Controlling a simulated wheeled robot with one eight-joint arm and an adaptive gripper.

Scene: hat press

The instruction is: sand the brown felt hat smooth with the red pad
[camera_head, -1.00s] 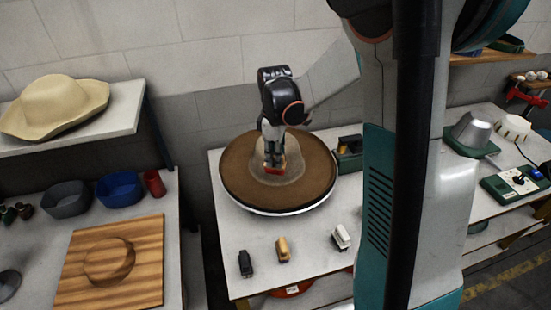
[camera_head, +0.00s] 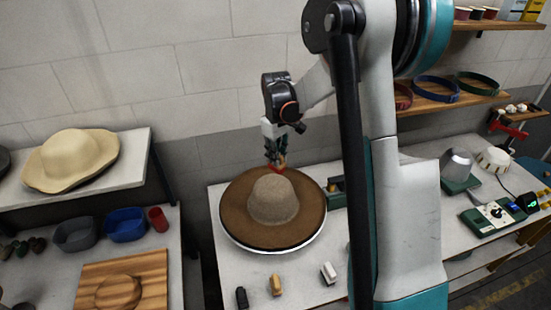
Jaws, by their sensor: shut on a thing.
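The brown felt hat (camera_head: 273,199) lies brim-down on a round white stand on the middle table. Its brim is a darker brown and its crown is paler, greyish brown. My gripper (camera_head: 276,166) points down at the far side of the hat, behind the crown and over the rear brim. It is shut on the red pad (camera_head: 277,170), of which only a small part shows. I cannot tell whether the pad touches the brim.
Black (camera_head: 241,298), tan (camera_head: 275,285) and white (camera_head: 328,272) blocks lie on the table in front of the hat. A green box (camera_head: 336,190) stands right of it. A cream hat (camera_head: 72,160) sits on the left shelf. Right tables hold a control box (camera_head: 495,215).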

